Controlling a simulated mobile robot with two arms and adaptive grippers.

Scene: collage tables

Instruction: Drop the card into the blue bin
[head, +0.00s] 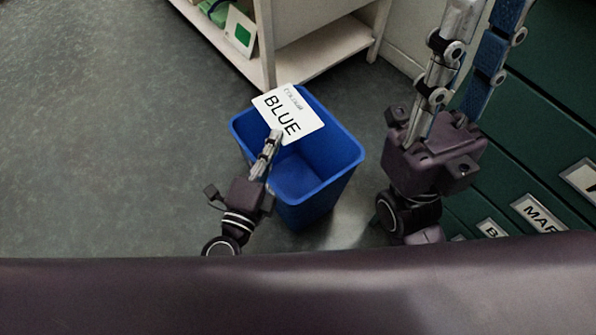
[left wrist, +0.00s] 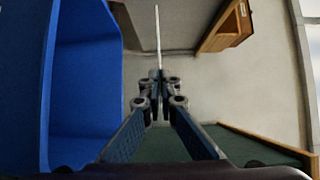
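A white card (head: 289,113) reading "BLUE", with smaller text "COLOUR", is held at its lower edge by my left gripper (head: 268,148). In the left wrist view the card (left wrist: 157,35) shows edge-on between the closed fingers (left wrist: 160,92). The blue bin (head: 333,163) stands on the floor. In the head view the card overlaps the bin's back left rim. Its height above the rim is hard to tell. In the left wrist view the bin (left wrist: 85,90) is left of the fingers. My right gripper (head: 484,40) has its fingers apart, with tips cut off by the frame.
A white shelf unit (head: 325,50) stands behind the bin, with a green-square card (head: 240,32) on it. Dark green drawers (head: 555,120) with white labels are at the right. Grey floor (head: 100,130) is clear at the left.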

